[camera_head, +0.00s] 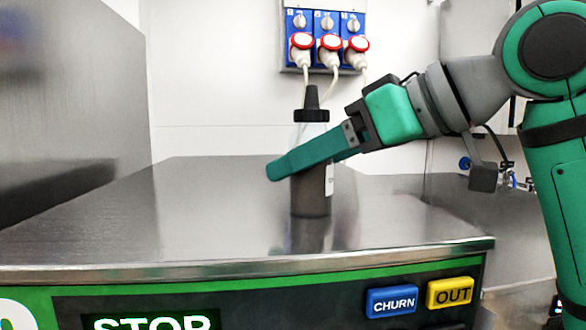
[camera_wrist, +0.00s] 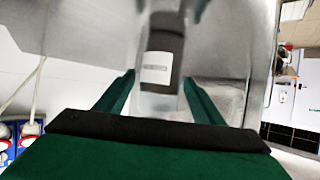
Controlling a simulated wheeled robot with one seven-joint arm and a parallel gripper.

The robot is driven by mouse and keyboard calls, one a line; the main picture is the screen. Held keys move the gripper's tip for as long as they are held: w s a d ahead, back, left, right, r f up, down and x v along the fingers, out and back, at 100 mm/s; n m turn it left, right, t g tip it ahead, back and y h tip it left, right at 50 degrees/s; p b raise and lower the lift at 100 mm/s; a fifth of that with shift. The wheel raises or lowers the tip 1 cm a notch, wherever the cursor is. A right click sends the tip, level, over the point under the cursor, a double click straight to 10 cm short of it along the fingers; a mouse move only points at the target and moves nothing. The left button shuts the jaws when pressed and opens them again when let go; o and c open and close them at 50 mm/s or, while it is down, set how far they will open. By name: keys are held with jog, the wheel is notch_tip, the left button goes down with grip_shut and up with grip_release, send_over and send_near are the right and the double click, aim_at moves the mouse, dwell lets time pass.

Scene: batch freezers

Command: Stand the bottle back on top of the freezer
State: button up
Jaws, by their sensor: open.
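The bottle (camera_head: 311,197) stands upright on the steel top of the freezer (camera_head: 220,230). It has a black pointed cap, a clear upper part, a dark lower part and a pale label. My gripper (camera_head: 280,170) reaches in from the right and a finger crosses in front of the bottle's middle. In the wrist view the bottle (camera_wrist: 162,70) shows between the two green fingers of my gripper (camera_wrist: 158,85), with a gap on each side. The fingers are open around it. Part of the bottle's middle is hidden behind the finger in the head view.
Blue sockets with red and white plugs (camera_head: 328,42) hang on the white wall behind. A grey panel (camera_head: 75,90) rises at the left. The freezer's front carries a blue CHURN button (camera_head: 392,302) and a yellow OUT button (camera_head: 450,292). The steel top around the bottle is clear.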

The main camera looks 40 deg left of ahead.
jog(key=v, duration=0.8)
jog(key=shift+d+r, duration=0.15)
jog(key=shift+d, duration=0.1)
